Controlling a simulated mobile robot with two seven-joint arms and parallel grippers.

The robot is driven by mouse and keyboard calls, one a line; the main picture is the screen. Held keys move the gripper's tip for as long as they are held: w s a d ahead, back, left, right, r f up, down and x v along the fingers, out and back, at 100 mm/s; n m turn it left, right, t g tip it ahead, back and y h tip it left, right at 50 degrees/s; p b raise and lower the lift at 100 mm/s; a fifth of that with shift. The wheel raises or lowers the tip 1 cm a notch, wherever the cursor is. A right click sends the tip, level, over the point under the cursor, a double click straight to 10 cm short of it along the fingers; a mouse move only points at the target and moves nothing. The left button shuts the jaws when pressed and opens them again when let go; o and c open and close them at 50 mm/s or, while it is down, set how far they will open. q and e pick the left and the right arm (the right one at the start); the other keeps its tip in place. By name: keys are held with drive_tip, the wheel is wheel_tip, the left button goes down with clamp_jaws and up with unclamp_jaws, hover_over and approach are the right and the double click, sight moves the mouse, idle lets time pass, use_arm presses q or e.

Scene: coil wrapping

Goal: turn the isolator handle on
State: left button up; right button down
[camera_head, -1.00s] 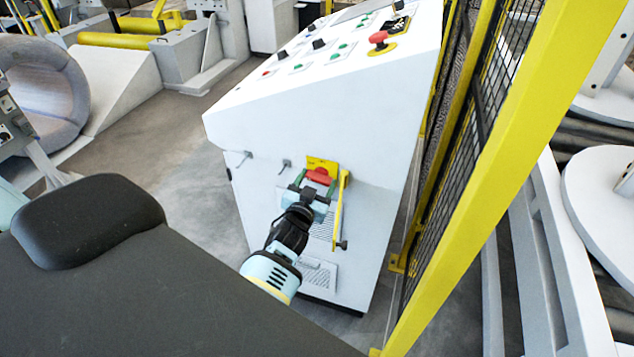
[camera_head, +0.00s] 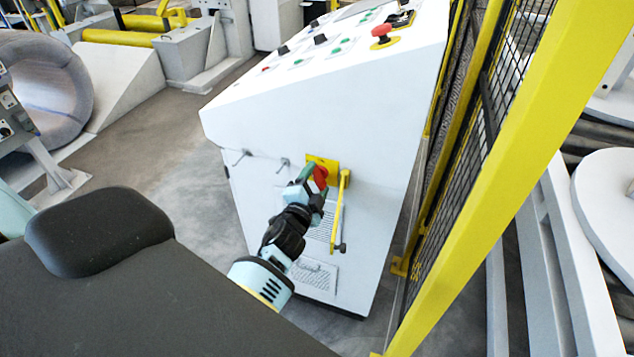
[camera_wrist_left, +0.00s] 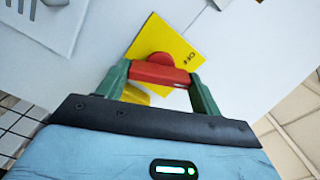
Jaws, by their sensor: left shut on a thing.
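The red isolator handle (camera_head: 320,177) sits on a yellow plate (camera_head: 329,164) on the side of the white control desk. My left gripper (camera_head: 312,181) is shut on the handle, tilted in the head view. In the left wrist view the red handle (camera_wrist_left: 160,74) lies between the two green fingers, and the yellow plate (camera_wrist_left: 184,50) behind it carries the lettering "OFF". My right gripper does not show in either view.
The white control desk (camera_head: 290,125) has knobs and a red stop button (camera_head: 381,31) on its sloping top. A yellow bar (camera_head: 338,212) hangs just right of the handle. A yellow-framed mesh fence (camera_head: 480,170) stands close on the right.

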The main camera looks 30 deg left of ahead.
use_arm(q)
drive_tip(key=m, duration=0.5)
drive_tip(key=shift+a+r, duration=0.1)
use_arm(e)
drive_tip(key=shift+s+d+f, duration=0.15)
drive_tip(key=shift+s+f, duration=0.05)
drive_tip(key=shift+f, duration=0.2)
use_arm(q)
drive_tip(key=o, duration=0.7)
drive_tip(key=shift+w, duration=0.1)
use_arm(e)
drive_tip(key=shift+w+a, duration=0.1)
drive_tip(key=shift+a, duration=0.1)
use_arm(q)
drive_tip(key=shift+b, duration=0.3)
drive_tip(key=shift+s, duration=0.55)
drive_tip(key=v, duration=0.6)
drive_tip(key=shift+s+d, duration=0.25)
drive_tip(key=shift+s, duration=0.05)
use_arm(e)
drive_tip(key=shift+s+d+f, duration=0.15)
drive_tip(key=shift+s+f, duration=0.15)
